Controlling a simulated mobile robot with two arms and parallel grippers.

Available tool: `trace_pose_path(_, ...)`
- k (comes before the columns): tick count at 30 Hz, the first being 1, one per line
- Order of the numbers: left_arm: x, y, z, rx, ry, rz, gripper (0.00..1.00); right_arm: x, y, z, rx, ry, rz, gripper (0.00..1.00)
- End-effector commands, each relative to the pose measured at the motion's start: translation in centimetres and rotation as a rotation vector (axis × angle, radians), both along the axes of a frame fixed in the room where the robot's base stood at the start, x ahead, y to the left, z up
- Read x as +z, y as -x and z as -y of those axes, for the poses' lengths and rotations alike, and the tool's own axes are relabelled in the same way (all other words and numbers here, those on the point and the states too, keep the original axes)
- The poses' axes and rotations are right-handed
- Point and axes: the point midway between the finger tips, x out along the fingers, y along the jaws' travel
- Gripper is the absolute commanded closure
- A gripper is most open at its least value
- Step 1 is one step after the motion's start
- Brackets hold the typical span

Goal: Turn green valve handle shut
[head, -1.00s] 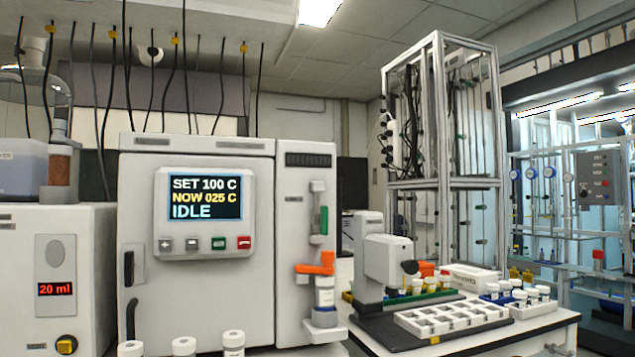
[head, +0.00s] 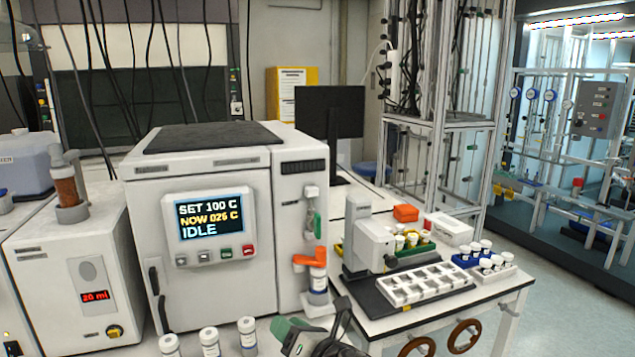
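The green valve handle (head: 317,224) is on the right side of the reactor cabinet (head: 222,262), under a small white fitting. It hangs roughly upright along the pipe. Below it, an orange handle (head: 308,260) lies crosswise above a white-capped vial (head: 318,281). My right gripper (head: 318,330) shows at the bottom edge, grey-green and black, below and apart from both handles. It is partly cut off, and its finger opening is unclear. My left gripper is not in view.
The cabinet screen (head: 209,216) reads SET 100 C, NOW 025 C, IDLE. Several capped vials (head: 209,341) stand in front of the cabinet. At right, a bench holds a white rack (head: 425,285) and a grey instrument (head: 362,241). Open floor (head: 560,265) lies beyond.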

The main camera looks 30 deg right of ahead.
Motion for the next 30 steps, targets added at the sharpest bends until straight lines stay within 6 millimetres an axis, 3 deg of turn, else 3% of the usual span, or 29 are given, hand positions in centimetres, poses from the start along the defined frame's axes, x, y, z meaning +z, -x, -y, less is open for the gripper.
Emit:
trace_pose_path(1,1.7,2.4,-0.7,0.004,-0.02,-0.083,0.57,3.8,-0.7,1.9,-0.058,0.092,0.006,0.61)
trace_pose_path(3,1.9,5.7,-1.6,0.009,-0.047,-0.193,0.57,6.3,-1.5,4.5,-0.139,0.221,0.008,0.61)
trace_pose_path(9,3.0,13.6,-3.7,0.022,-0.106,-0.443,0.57,12.3,-2.8,10.6,-0.33,0.505,0.002,0.61)
trace_pose_path(12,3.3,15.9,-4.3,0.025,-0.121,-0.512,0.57,13.8,-2.9,12.3,-0.385,0.583,-0.001,0.61)
trace_pose_path(15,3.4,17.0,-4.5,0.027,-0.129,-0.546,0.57,14.4,-3.1,13.2,-0.413,0.62,-0.006,0.61)
trace_pose_path(20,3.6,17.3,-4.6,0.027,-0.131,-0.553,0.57,14.5,-4.0,13.6,-0.422,0.626,-0.007,0.61)
trace_pose_path(30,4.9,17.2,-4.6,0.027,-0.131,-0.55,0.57,14.5,-9.1,14.7,-0.42,0.621,-0.007,0.61)
